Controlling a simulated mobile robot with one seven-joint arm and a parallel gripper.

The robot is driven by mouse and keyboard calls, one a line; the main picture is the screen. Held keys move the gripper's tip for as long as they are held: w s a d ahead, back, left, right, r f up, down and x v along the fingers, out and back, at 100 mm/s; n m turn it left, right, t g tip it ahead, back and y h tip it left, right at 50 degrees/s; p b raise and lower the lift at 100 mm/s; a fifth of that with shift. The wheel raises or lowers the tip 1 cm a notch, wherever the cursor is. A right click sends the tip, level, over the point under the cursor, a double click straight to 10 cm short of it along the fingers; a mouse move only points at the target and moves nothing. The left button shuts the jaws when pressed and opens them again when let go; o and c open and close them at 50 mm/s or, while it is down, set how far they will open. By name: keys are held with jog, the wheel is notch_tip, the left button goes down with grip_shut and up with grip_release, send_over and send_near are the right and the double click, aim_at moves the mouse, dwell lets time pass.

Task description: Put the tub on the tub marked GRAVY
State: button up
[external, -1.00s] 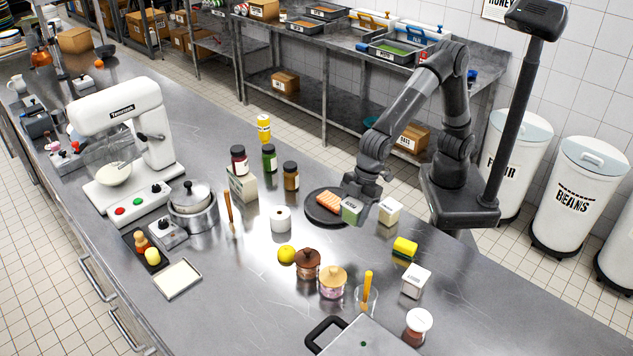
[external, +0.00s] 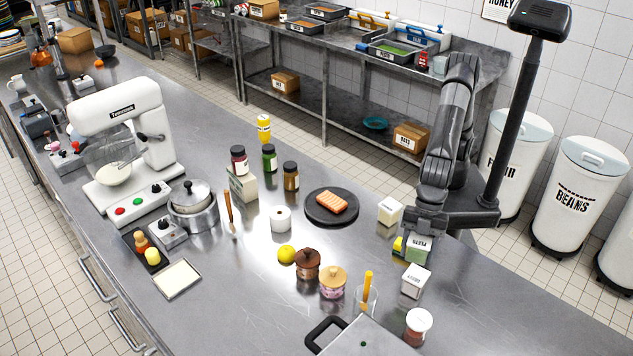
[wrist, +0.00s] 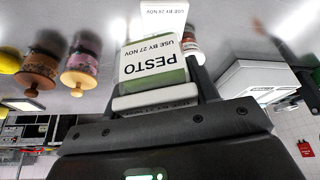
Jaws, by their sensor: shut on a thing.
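My gripper (external: 418,237) is shut on a green tub with a white label and holds it, apparently above the counter, at the right. The held tub (external: 417,251) fills the middle of the wrist view (wrist: 155,62), where its label reads PESTO, use by 27 Nov. A white tub (external: 415,282) stands just in front of the held tub; part of a white tub (wrist: 165,14) with a use-by label shows in the wrist view. Another pale tub (external: 389,211) stands to the left of my gripper. I cannot read the word GRAVY on either.
A yellow sponge-like block (external: 398,244) lies beside the held tub, partly hidden. A glass with an orange-handled tool (external: 366,297), a white-lidded jar (external: 418,324) and lidded jars (external: 332,283) stand nearby. A dark round board (external: 317,217) with salmon lies farther back.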

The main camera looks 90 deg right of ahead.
aim_at(417, 276)
jog(key=shift+s+a+f, duration=0.4)
jog(key=shift+a+f, duration=0.1)
jog(key=shift+a, duration=0.25)
jog(key=shift+f, duration=2)
jog(key=o, duration=1.1)
jog(key=shift+f, duration=0.15)
jog(key=v, duration=1.2)
jog(key=shift+s, duration=0.15)
